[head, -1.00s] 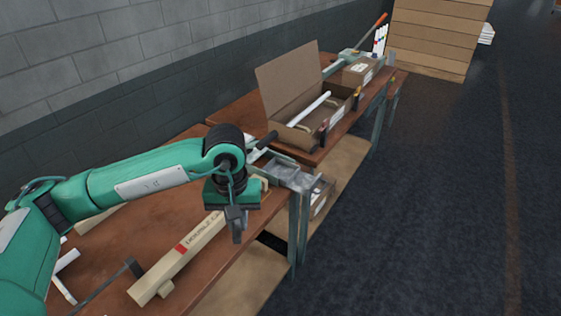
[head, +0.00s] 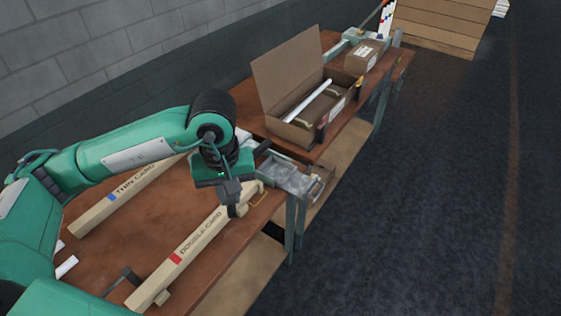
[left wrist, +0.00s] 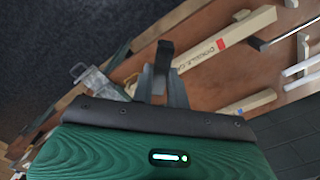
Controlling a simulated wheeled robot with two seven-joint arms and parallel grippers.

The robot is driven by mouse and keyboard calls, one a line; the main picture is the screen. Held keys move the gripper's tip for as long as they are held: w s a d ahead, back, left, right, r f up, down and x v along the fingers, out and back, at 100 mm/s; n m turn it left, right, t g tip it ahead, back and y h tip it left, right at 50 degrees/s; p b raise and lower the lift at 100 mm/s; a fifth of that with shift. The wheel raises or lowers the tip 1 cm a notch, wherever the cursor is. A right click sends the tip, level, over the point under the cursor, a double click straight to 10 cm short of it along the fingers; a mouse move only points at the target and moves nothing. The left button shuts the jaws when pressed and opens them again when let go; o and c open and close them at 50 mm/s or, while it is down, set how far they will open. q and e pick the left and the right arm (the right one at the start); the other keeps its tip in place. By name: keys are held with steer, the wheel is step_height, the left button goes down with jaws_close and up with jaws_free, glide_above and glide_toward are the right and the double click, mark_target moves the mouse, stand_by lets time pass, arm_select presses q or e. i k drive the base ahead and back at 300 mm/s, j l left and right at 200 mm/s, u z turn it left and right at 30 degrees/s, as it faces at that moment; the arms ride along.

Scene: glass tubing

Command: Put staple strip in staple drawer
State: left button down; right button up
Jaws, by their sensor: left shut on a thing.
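My left gripper (head: 232,197) points down over the near table by its front edge, above the far end of the "DOUBLE-CARD" bar. It is shut on a small dark piece (left wrist: 163,55), which I take for the staple strip; its shape is hard to make out. The left wrist view also shows the gripper (left wrist: 160,82), with the piece sticking out past the fingers. A grey metal tray (head: 287,178), likely the staple drawer, juts over the table's front edge, right of and beyond the gripper and apart from it. It also shows in the left wrist view (left wrist: 92,80). My right gripper is out of view.
A long pale "DOUBLE-CARD" bar (head: 180,256) and a "THIN CARD" bar (head: 125,193) lie on the brown table (head: 150,230). An open cardboard box (head: 330,103) holding a white tube stands beyond the tray. Open floor lies to the right.

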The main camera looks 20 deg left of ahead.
mark_target(276, 173)
steer(key=i, duration=1.15)
